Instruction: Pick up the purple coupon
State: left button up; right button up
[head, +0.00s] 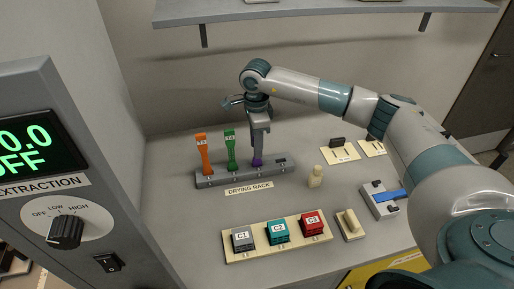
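The purple coupon (257,161) stands in the drying rack (221,179), in the slot right of the green coupon (230,153). Only its lower part shows, and its upper part is hidden by my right gripper (258,147). The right gripper points straight down over the purple coupon, with its fingers at the coupon's upper part. Whether the fingers are shut on it or only around it cannot be told. An orange coupon (204,157) stands at the rack's left. My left gripper is out of view.
A tray (275,251) with blocks C1, C2 and C3 is in front of the rack. A small pale bottle (315,177) stands to the rack's right. The extraction panel (35,150) is at left, and a shelf (310,12) hangs above.

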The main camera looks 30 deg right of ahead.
jog(key=shift+c, duration=0.3)
grip_shut()
jog(key=shift+r, duration=0.15)
jog(key=shift+r+b, duration=0.55)
jog(key=shift+b, duration=0.1)
notch_tip(320, 180, up, 2)
jog(key=shift+w+r+b, duration=0.1)
jog(key=shift+r+b, duration=0.1)
jog(key=shift+b, duration=0.65)
jog(key=s+d+r+b, duration=0.3)
jog(key=s+r, duration=0.4)
jog(key=s, duration=0.4)
jog(key=shift+s+r+b, duration=0.15)
jog(key=shift+s+b, duration=0.1)
jog(key=shift+b, duration=0.55)
